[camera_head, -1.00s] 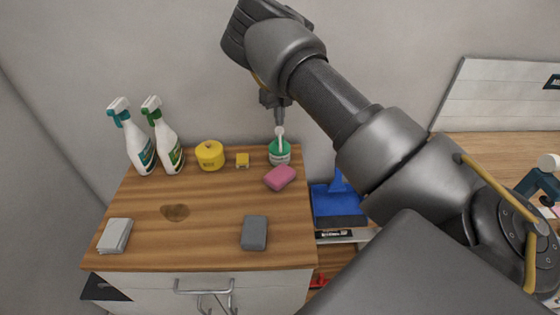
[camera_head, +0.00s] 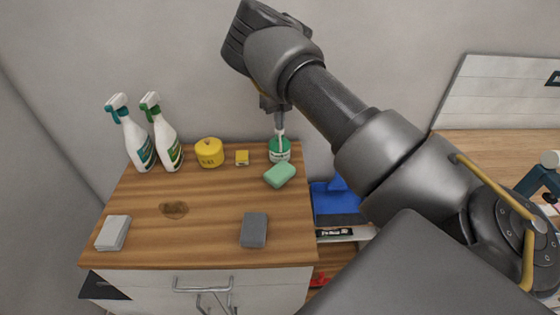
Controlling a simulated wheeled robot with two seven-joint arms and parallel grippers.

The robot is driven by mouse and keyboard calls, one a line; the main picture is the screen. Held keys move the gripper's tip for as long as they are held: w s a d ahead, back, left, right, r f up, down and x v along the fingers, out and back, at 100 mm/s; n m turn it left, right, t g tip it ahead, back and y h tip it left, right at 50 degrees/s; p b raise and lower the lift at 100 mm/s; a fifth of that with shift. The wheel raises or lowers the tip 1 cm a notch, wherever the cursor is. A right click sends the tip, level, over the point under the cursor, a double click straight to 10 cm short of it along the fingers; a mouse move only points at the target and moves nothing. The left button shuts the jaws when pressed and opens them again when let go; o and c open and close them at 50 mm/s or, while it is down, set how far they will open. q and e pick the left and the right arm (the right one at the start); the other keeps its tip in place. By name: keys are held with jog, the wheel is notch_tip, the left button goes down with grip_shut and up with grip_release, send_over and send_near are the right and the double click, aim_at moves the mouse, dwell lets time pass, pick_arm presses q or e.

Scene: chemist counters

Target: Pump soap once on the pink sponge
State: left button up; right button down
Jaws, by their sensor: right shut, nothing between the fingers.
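The soap dispenser (camera_head: 280,152), a green bottle with a white label, stands at the back right of the wooden counter. My right gripper (camera_head: 280,128) is shut, pointing down onto the pump top and hiding most of it; it appears to touch it. The sponge (camera_head: 280,175) lies just in front of the bottle, under the spout side. It looks light green now, not pink. My left gripper is not in view.
Two spray bottles (camera_head: 138,145), a yellow pot (camera_head: 209,153) and a small yellow block (camera_head: 242,158) stand along the back. A grey sponge (camera_head: 254,230), a white stack (camera_head: 113,233) and a brown stain (camera_head: 174,210) are on the counter (camera_head: 210,185).

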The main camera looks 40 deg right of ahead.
jog(key=shift+s, duration=0.1)
jog(key=shift+r+p, duration=1.1)
jog(key=shift+r, duration=0.25)
jog(key=shift+r, duration=0.1)
notch_tip(320, 180, up, 6)
jog(key=p, duration=0.5)
dwell(0.3)
